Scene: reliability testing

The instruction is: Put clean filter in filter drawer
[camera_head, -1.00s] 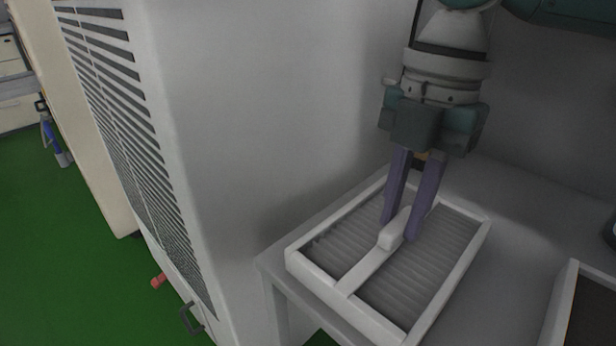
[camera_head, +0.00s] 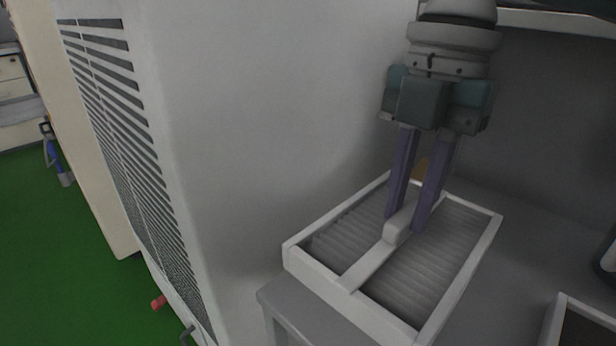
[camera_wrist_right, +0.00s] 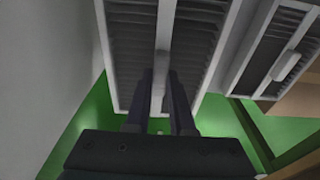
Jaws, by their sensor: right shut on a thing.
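A white-framed filter (camera_head: 365,276) with grey pleats and a raised central handle hangs slightly above the table (camera_head: 290,307). My right gripper (camera_head: 407,218) points down, its two purple fingers shut on the handle. In the right wrist view the gripper (camera_wrist_right: 161,76) also holds the handle of this filter (camera_wrist_right: 131,45). A tall white cabinet (camera_head: 260,130) with a slatted grille stands left of it. I cannot make out an open filter drawer. My left gripper is not in view.
A second framed filter (camera_head: 553,325), with a dark inside, lies at the lower right; it also shows in the right wrist view (camera_wrist_right: 236,65). A red knob (camera_head: 158,302) and a dark handle (camera_head: 187,335) stick out low on the cabinet.

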